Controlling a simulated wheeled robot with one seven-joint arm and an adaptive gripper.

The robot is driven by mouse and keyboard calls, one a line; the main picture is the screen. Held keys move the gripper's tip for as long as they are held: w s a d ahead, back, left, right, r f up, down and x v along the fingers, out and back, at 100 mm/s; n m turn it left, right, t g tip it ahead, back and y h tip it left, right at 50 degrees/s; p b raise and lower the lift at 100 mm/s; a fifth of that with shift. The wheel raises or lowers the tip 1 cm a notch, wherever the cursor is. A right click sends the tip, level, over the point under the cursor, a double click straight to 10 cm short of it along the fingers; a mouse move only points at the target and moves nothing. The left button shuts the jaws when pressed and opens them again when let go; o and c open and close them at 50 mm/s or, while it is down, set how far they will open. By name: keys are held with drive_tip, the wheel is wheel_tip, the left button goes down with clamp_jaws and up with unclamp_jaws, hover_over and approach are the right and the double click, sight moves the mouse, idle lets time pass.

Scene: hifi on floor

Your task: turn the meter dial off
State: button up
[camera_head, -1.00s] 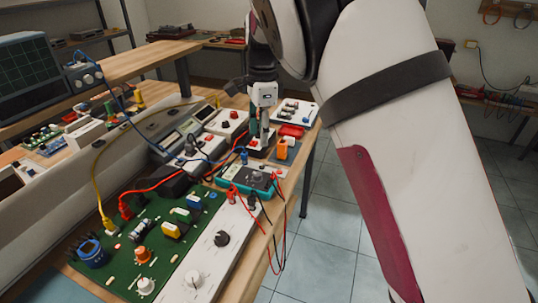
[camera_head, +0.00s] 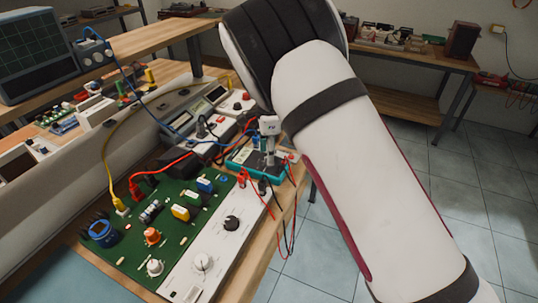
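The teal-edged meter (camera_head: 246,163) lies on the workbench near its right edge, right of the green circuit board. Red and black leads run from its front end. My gripper (camera_head: 270,162) points down at the right part of the meter, at or just above its top face. My gripper and wrist cover most of the meter's face, so its dial is hidden. The fingers are small and dark here; I cannot tell whether they are open, shut or touching the dial.
A green circuit board (camera_head: 165,225) and a white panel with dark and white knobs (camera_head: 215,255) lie in front. Grey instruments (camera_head: 185,122) stand behind the meter. Red and black leads (camera_head: 290,215) hang over the bench's right edge. Tiled floor is clear at right.

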drive_tip(key=shift+f, duration=0.95)
clamp_jaws()
